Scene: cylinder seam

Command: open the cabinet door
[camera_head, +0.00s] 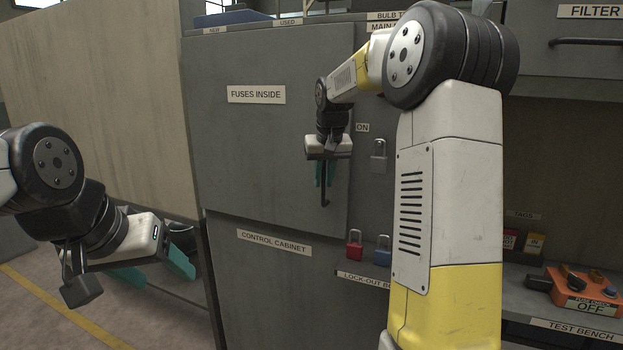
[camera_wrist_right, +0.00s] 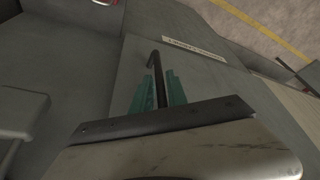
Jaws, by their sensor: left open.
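The grey cabinet door (camera_head: 265,140) bears a "FUSES INSIDE" label (camera_head: 256,94). It looks shut or nearly so; I cannot tell whether it stands slightly ajar. Its dark upright bar handle (camera_head: 325,190) is near the door's right edge, and its bent end shows in the right wrist view (camera_wrist_right: 153,60). My right gripper (camera_head: 325,172) is at the handle, with its teal fingers (camera_wrist_right: 158,92) close on both sides of the bar, apparently shut on it. My left gripper (camera_head: 155,270) is open and empty, low at the left, away from the door.
Below the door is a "CONTROL CABINET" panel (camera_head: 275,285). A grey padlock (camera_head: 378,156) hangs right of the door; red (camera_head: 354,245) and blue (camera_head: 382,251) padlocks are lower. An orange box (camera_head: 585,292) stands on the test bench at right. Floor is free at lower left.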

